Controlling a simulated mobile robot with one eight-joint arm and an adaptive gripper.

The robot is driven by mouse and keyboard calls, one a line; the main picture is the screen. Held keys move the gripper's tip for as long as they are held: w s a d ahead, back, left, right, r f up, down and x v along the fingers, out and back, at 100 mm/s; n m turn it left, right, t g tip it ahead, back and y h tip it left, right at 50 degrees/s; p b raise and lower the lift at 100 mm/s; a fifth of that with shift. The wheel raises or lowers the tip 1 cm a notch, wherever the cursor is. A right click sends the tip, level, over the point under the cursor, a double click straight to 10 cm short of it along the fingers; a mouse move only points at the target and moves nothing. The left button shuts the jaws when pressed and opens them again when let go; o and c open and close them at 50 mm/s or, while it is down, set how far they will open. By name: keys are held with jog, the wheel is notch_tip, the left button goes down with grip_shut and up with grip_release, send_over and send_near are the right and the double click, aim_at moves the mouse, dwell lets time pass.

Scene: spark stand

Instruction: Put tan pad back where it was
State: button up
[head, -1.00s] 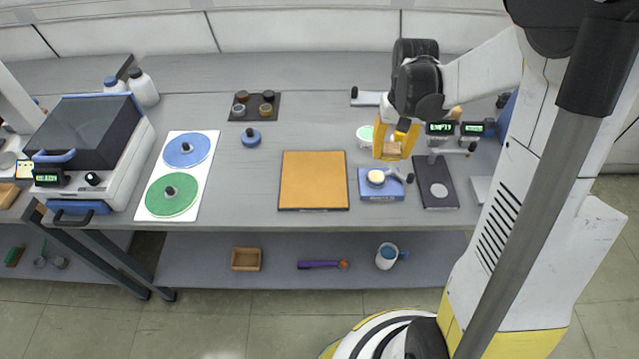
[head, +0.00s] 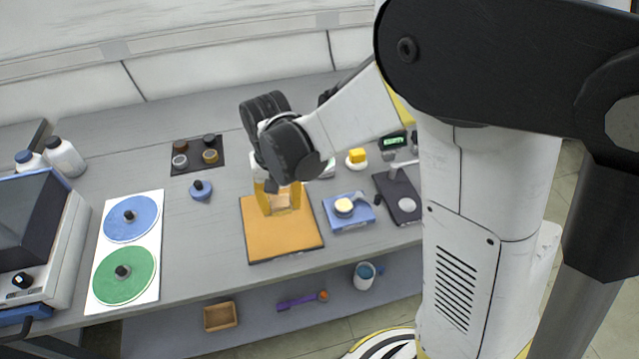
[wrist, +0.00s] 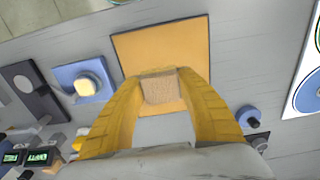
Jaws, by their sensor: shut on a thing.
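My gripper (head: 278,208) has its yellow fingers shut on a small tan pad (head: 284,201). In the wrist view the tan pad (wrist: 160,88) sits between the fingertips, its speckled face showing. The pad is over the back part of an orange-tan board (head: 285,242) with a dark edge. The board also fills the upper middle of the wrist view (wrist: 158,45). I cannot tell how far above the board the pad is.
Right of the board stands a blue block (head: 353,222) with a cream disc on top. A dark scale (head: 402,207) is beyond it. Left are a blue knobbed piece (head: 201,191) and a white sheet (head: 102,251) with blue and green discs.

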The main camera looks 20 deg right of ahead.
aim_at(281, 230)
jog(key=shift+s+a+f, duration=0.15)
jog(key=shift+a+f, duration=0.05)
jog(key=shift+a, duration=0.35)
jog(key=shift+f+b, duration=2.6)
jog(key=shift+f, duration=0.8)
jog(key=shift+f+b, duration=0.65)
jog(key=shift+f, duration=0.1)
jog(key=o, duration=1.2)
jog(key=shift+o, duration=0.2)
jog(key=shift+r, duration=0.15)
notch_tip(281, 230, up, 12)
jog(key=shift+f, duration=0.1)
jog(key=s+d+r+t, duration=0.5)
jog(key=s+d+t, duration=0.2)
jog(key=s+d, duration=0.4)
jog(key=shift+d, duration=1.25)
